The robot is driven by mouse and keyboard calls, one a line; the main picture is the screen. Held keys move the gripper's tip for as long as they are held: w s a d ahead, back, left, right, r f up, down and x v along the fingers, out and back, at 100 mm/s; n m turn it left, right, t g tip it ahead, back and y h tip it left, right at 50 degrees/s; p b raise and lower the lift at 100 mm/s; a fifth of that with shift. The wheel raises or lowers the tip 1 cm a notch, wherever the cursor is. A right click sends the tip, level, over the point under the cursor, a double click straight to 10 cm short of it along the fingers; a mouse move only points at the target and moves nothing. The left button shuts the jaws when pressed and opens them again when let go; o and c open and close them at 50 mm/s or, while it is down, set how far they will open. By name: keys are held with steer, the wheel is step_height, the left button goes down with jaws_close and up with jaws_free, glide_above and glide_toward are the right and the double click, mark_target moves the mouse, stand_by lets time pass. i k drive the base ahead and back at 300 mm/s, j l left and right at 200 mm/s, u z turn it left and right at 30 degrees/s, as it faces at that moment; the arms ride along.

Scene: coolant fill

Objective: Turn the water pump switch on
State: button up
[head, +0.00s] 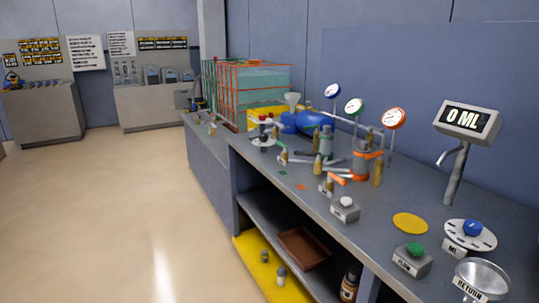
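I cannot tell which control is the water pump switch; no readable label in the head view names it. A grey box with a white knob (345,208) sits near the bench's front edge. A grey box with a green button (413,257), labelled FLOW, sits nearer on the right. A blue knob on a white dial (471,230) is behind it. A blue pump-like body (307,122) stands further back among pipes. A dark-topped knob on a white disc (264,130) is left of it. My gripper is not in view.
The grey bench (300,205) runs along the right wall, with gauges, brass fittings and a display (468,121) reading 0 ML. A RETURN basin (482,278) is at the near right. Consoles (155,100) stand at the back left. The floor (110,210) is clear.

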mark_target(263, 137)
steer(key=i+j, duration=0.35)
steer(key=i, duration=0.15)
steer(key=i+j+u, duration=0.1)
steer(key=i+u, duration=0.35)
steer(key=i, duration=0.2)
steer(key=i+l+u, duration=0.1)
steer(key=i+u, duration=0.3)
steer(key=i, duration=0.25)
